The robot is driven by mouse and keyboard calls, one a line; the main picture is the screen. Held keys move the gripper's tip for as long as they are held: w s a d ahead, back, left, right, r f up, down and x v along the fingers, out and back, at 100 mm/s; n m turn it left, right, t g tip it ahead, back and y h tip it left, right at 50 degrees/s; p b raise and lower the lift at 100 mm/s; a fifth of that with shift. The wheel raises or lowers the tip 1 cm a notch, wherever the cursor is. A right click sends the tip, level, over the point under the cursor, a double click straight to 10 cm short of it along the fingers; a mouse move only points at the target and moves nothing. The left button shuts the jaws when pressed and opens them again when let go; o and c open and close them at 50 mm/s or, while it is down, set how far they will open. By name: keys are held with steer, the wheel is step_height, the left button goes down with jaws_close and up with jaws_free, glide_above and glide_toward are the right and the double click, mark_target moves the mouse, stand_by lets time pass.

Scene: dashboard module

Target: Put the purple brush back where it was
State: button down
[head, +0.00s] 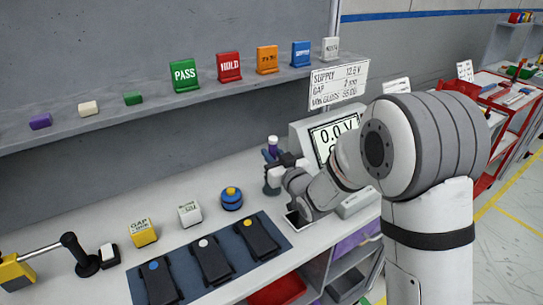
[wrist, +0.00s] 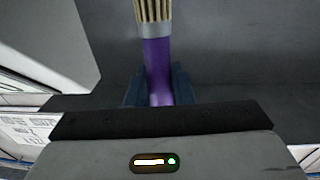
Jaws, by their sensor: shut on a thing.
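My gripper (head: 273,178) is over the back right of the bench, just left of the meter with the "0.0 V" screen. In the wrist view the two dark fingers (wrist: 158,86) are shut on the purple handle of the brush (wrist: 157,62). Its grey collar and pale bristles point away from the palm. In the head view the brush (head: 270,154) shows as a small purple piece with a pale top, upright above my gripper. The lower handle is hidden by the gripper.
The meter (head: 334,133) stands close to my gripper's right. A blue mat (head: 190,295) with several black devices lies in front. A blue-and-yellow knob (head: 231,197) and labelled blocks stand left. The shelf (head: 215,90) above holds coloured signs and small blocks, including a purple one (head: 40,121).

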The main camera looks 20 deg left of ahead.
steer(key=c, duration=1.6)
jaws_free()
steer(key=shift+s+f, duration=0.1)
steer(key=shift+f, duration=0.65)
steer(key=shift+c, duration=0.2)
steer(key=shift+o, duration=0.6)
steer(key=shift+w+a+f, duration=0.1)
steer(key=shift+w, duration=0.1)
steer(key=shift+o, duration=1.4)
steer(key=shift+r, duration=0.3)
steer(key=b+v, duration=0.2)
steer(key=v, duration=1)
steer(key=shift+r, duration=0.15)
